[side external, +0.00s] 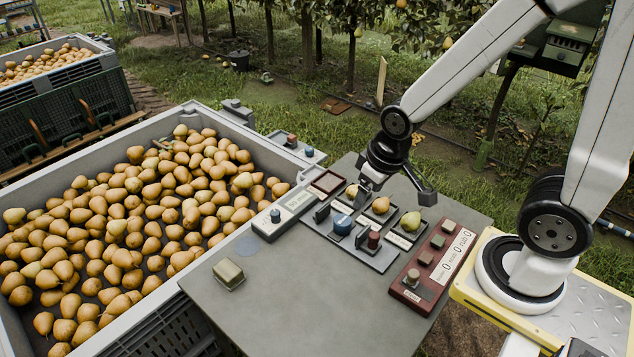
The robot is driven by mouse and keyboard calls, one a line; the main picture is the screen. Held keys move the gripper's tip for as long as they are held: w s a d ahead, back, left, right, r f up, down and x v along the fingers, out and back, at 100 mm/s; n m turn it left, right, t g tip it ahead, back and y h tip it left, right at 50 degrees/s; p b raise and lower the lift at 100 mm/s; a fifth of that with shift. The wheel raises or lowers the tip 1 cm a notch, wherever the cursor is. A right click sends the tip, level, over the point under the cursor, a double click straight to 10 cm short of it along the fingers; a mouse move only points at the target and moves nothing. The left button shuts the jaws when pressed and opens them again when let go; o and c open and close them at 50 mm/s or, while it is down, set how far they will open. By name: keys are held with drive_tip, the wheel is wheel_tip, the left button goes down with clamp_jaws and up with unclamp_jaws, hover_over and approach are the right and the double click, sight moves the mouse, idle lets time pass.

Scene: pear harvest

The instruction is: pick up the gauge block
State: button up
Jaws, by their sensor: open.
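I cannot tell for certain which thing is the gauge block. A small pale beige-green block (228,274) sits alone at the left front of the grey table. A blue-topped cylinder (342,224) and a dark red cylinder (373,241) stand in a grey sorting tray (382,264). My gripper (364,193) points down over the back of this tray, behind the blue-topped cylinder and left of a pear (381,205). It is open and seems to hold nothing. The space between its fingers is small and partly hidden.
A greenish pear (410,221) lies in the tray's right part. A dark red panel (434,268) with square blocks is to the right. A big grey bin (222,119) of pears borders the table.

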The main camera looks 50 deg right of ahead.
drive_tip(key=shift+o, duration=0.8)
drive_tip(key=w+d+f+m+t+y, duration=0.1)
drive_tip(key=w+d+f+m+y, duration=0.2)
drive_tip(key=f+m, duration=0.4)
drive_tip(key=w+d+f+m+t+y, duration=0.1)
drive_tip(key=w+d+f+m+y, duration=0.2)
drive_tip(key=d+f+m+y, duration=0.2)
drive_tip(key=w+d+f+m+y, duration=0.3)
drive_tip(key=d+f+m, duration=0.5)
drive_tip(key=f+m, duration=0.1)
drive_tip(key=shift+w+d+f+m+t+y, duration=0.1)
drive_tip(key=shift+d+f+m+t+y, duration=0.3)
drive_tip(key=shift+m, duration=0.5)
drive_tip(key=shift+d+f+m+t, duration=0.35)
drive_tip(key=shift+d+m+t, duration=0.05)
drive_tip(key=shift+t, duration=0.1)
drive_tip(key=shift+a, duration=0.1)
